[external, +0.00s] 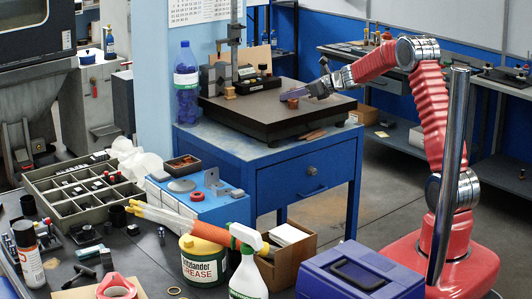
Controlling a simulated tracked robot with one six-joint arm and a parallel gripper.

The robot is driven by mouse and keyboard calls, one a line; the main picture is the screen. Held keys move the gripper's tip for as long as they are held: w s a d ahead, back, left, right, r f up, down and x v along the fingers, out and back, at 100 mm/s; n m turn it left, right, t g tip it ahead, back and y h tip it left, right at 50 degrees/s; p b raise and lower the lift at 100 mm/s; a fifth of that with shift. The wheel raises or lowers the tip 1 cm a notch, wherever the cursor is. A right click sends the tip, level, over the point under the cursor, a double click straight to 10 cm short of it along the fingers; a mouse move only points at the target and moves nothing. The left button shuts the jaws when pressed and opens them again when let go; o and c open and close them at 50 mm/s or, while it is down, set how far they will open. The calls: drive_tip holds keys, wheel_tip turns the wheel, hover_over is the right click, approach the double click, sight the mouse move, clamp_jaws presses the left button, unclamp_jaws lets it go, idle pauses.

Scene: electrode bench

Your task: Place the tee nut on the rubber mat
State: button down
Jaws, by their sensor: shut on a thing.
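My gripper (304,92) is low over the dark plate (262,115) on the blue cabinet, near its right side. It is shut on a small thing. A small copper-brown block (291,98) shows at the fingertips; I cannot tell whether it is the held thing or lies beside it. I cannot make out the tee nut for sure at this size. No rubber mat stands out clearly; I cannot tell whether the dark plate's top is one.
A height gauge (234,45) and dark blocks stand at the plate's back left. A blue bottle (186,85) stands left of the plate. The front bench holds a divided tray (60,200), a spray bottle (248,275) and a blue toolbox (325,278). The plate's front middle is clear.

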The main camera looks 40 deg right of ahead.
drive_tip(key=shift+f, duration=0.1)
drive_tip(key=c, duration=1.4)
unclamp_jaws()
drive_tip(key=shift+s+d+r, duration=0.25)
drive_tip(key=shift+s+r, duration=0.05)
drive_tip(key=shift+s, duration=0.1)
drive_tip(key=v, duration=1.1)
drive_tip(key=shift+s+a, duration=0.1)
